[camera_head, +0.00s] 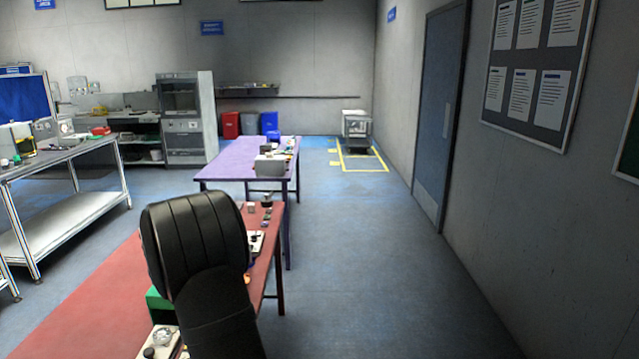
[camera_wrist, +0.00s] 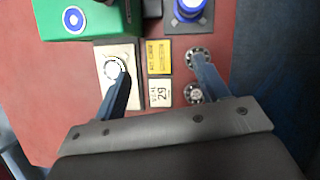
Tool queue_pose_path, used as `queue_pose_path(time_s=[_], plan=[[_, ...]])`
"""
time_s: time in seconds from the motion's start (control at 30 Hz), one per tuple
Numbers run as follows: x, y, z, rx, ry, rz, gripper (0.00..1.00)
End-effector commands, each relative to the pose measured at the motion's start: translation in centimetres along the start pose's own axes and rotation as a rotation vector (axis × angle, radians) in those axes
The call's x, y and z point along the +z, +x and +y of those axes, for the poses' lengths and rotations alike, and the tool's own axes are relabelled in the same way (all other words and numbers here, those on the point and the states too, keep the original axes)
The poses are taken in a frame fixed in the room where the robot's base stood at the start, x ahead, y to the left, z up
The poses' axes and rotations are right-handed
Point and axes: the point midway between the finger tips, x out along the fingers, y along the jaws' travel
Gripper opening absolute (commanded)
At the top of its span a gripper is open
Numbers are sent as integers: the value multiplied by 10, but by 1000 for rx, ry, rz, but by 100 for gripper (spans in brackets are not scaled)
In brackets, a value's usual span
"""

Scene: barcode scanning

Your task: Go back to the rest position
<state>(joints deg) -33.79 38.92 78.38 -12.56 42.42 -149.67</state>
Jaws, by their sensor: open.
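My gripper (camera_wrist: 160,78) shows in the wrist view from behind, its two blue-grey fingers spread wide apart with nothing between them. It is above the red table (camera_wrist: 65,100). Below and between the fingers lie a yellow label (camera_wrist: 158,56) and a white label (camera_wrist: 159,92) marked 29. In the head view my black arm covers much of the red table (camera_head: 262,262), and the gripper itself is hidden there.
A green box (camera_wrist: 85,18) and a blue round item on a dark base (camera_wrist: 188,12) stand beyond the fingers. A white plate (camera_wrist: 105,60) lies near the left finger, and round metal parts (camera_wrist: 200,55) near the right. A purple table (camera_head: 225,160) stands behind; the floor right is clear.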

Motion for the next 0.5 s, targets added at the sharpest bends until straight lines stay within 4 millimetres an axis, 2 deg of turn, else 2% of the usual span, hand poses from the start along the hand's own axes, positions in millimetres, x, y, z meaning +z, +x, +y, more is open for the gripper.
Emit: queue_pose_path(time_s=[0.03, 0.5], plan=[[2, -6, -10, -1, 4, -1, 68], [-32, -7, -31, -112, 266, 2, 68]])
